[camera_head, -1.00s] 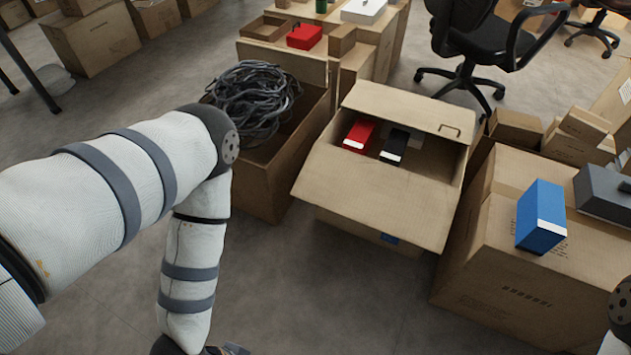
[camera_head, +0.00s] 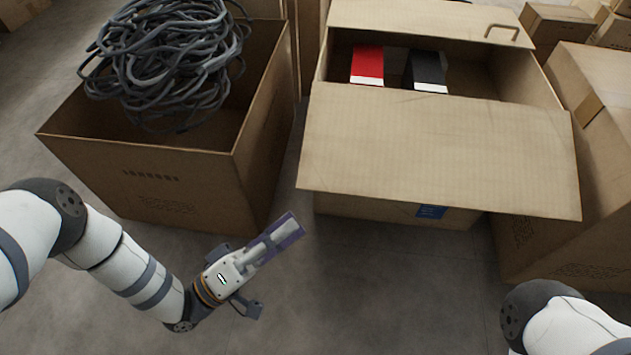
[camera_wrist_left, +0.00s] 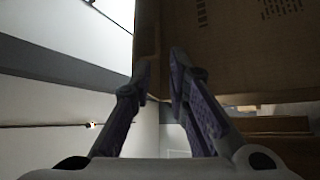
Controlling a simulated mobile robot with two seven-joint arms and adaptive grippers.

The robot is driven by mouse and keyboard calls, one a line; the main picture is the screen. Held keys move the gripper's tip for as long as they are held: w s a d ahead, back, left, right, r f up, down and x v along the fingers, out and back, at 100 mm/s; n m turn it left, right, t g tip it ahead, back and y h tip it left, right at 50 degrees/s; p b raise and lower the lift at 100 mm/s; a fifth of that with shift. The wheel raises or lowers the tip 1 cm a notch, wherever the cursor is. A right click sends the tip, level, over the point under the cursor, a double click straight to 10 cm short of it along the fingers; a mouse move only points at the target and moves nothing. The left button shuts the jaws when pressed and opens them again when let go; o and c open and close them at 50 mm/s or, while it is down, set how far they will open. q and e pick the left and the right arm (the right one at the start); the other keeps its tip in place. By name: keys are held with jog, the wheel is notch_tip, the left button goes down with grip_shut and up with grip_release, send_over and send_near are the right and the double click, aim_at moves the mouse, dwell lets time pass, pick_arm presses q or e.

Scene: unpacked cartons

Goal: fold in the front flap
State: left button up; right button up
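The front flap (camera_head: 440,145) is a wide plain cardboard panel on the open carton (camera_head: 380,205) at the right of the head view. It is turned outward and slopes down over the carton's front face. My left gripper (camera_head: 290,232) is left of and below the flap, apart from it, with purple finger pads. In the left wrist view its fingers (camera_wrist_left: 160,75) stand a little apart with nothing seen between them. My right arm shows at the lower right; its gripper is out of view.
A red box (camera_head: 367,65) and a black box (camera_head: 426,72) lie inside the carton. A carton (camera_head: 150,175) heaped with dark cable (camera_head: 170,55) stands at left. Another carton (camera_head: 600,110) stands close at right. The floor (camera_head: 390,290) in front is clear.

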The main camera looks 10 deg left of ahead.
aim_at(343, 186)
pick_arm(q)
jog(key=b+x, duration=0.2)
jog(key=x, duration=1)
jog(key=shift+r, duration=0.15)
grip_shut()
